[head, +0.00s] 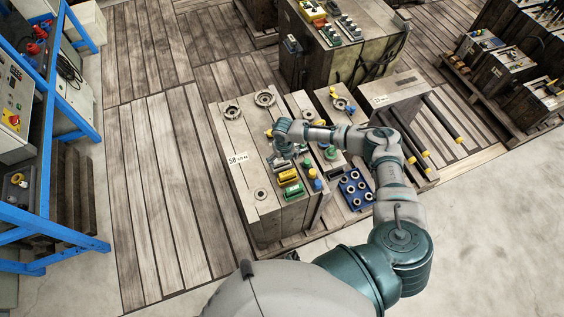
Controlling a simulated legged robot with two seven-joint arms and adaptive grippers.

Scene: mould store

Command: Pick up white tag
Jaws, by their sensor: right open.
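A white tag (238,158) with dark printed characters lies on the top face of the near grey mould (240,190), by its left edge. My right gripper (277,153) is above the same mould, to the right of the tag and apart from it. Its fingers are small in the picture and point down towards the mould's top; it is open. My wrist hides part of the mould's top behind it. A second small white label (381,99) shows on the block to the right. My left gripper is not in view.
Green and yellow blocks (289,175) stand on the mould's near right part. A blue tray with holes (356,190) is to the right. Another mould (350,50) stands behind. A blue rack (50,150) is at the left. The plank floor (150,200) between is clear.

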